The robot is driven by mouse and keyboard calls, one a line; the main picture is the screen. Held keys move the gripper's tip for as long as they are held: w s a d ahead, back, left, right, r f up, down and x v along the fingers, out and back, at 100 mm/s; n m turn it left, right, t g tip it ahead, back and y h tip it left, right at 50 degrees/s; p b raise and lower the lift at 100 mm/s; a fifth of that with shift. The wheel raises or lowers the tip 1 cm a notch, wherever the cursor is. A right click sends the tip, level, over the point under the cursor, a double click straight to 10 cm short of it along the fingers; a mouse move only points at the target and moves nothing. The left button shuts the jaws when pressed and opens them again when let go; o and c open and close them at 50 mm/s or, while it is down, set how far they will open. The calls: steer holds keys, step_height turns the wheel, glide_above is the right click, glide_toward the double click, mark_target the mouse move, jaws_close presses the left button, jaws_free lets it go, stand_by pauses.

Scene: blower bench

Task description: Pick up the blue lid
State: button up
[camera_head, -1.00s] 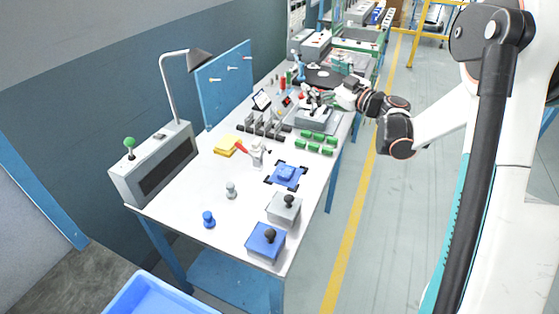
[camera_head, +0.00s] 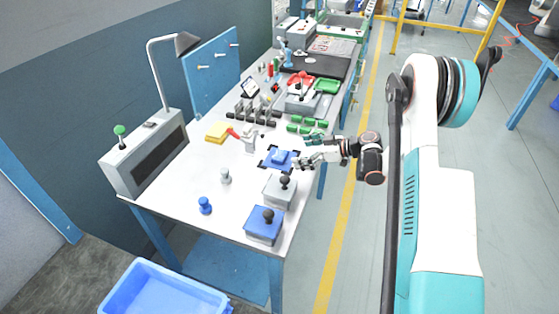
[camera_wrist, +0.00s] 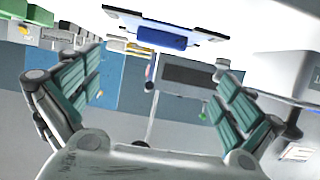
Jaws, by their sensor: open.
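The blue lid (camera_head: 264,223), with a dark round knob on top, sits at the table's near right corner in the head view. I cannot make out a seam below it. I cannot pick it out in the wrist view. My gripper (camera_head: 304,151) is open and empty, over the table's right edge beside a blue block on a blue pad (camera_head: 280,158), farther back than the lid. The wrist view is upside down. In it my gripper's two green-padded fingers (camera_wrist: 158,75) stand wide apart, with the blue block (camera_wrist: 162,38) ahead between them.
A grey box (camera_head: 280,189) with a dark knob stands between my gripper and the blue lid; it also shows in the wrist view (camera_wrist: 288,75). Green blocks (camera_head: 308,126) lie behind. A blue peg (camera_head: 205,205) and grey peg (camera_head: 225,176) stand left. The aisle right is clear.

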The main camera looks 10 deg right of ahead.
mark_target(281, 155)
steer(key=x, duration=0.2)
steer(key=shift+w+a+f, duration=0.1)
steer(key=shift+w+a, duration=0.1)
steer(key=b+x, duration=0.1)
steer(key=x, duration=0.1)
steer(key=f+b+x, duration=0.1)
steer(key=x, duration=0.1)
steer(key=shift+w+f, duration=0.1)
steer(key=shift+w+a+b, duration=0.2)
steer(key=shift+a+b, duration=0.1)
steer(key=shift+a, duration=0.05)
steer(key=c, duration=0.8)
